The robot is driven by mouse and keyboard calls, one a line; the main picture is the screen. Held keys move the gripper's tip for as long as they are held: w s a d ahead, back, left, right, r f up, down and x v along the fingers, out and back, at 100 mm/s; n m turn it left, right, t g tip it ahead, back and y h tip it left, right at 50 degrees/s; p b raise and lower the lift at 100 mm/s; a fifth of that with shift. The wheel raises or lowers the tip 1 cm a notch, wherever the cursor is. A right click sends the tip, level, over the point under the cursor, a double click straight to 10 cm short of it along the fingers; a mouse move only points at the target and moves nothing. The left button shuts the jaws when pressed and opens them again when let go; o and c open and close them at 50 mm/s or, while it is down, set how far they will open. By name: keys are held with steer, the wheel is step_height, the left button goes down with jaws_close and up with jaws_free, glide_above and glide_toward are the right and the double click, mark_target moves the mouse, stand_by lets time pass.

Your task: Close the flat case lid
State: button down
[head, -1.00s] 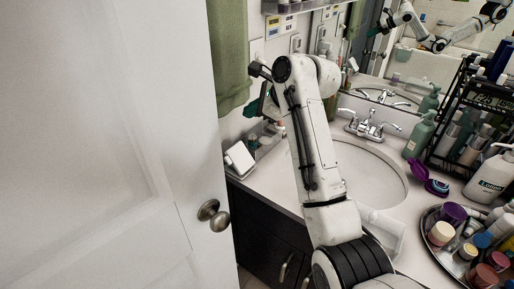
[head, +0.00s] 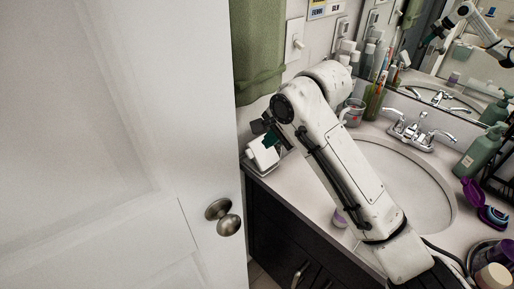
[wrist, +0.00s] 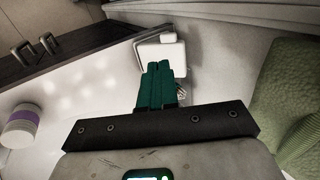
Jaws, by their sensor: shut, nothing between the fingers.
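The flat case (head: 262,154) is a small white box at the left end of the counter, near the door. In the wrist view the white case (wrist: 161,54) lies just beyond my fingertips, and the fingers hide its near part. Its lid looks raised, but I cannot tell the angle. My gripper (head: 271,138) has green fingers and is beside and over the right side of the case in the head view. In the wrist view my gripper (wrist: 158,68) shows its fingers together and empty. I cannot tell whether they touch the case.
A white door (head: 120,150) with a knob fills the left. A green towel (head: 259,50) hangs above the case. A cup with toothbrushes (head: 374,100), the sink (head: 415,185) and a soap bottle (head: 481,150) are to the right. A purple-and-white jar (wrist: 20,128) stands on the counter.

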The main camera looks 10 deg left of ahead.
mark_target(250, 154)
steer(key=x, duration=0.7)
steer(key=shift+w+a+r, duration=0.15)
steer(key=shift+w+a, duration=0.1)
steer(key=shift+a, duration=0.1)
steer(key=shift+w+a+f, duration=0.35)
steer(key=shift+a+f, duration=0.1)
steer(key=shift+f, duration=0.05)
steer(key=shift+a+r+p, duration=0.1)
steer(key=shift+r+p, duration=0.05)
steer(key=shift+p, duration=0.6)
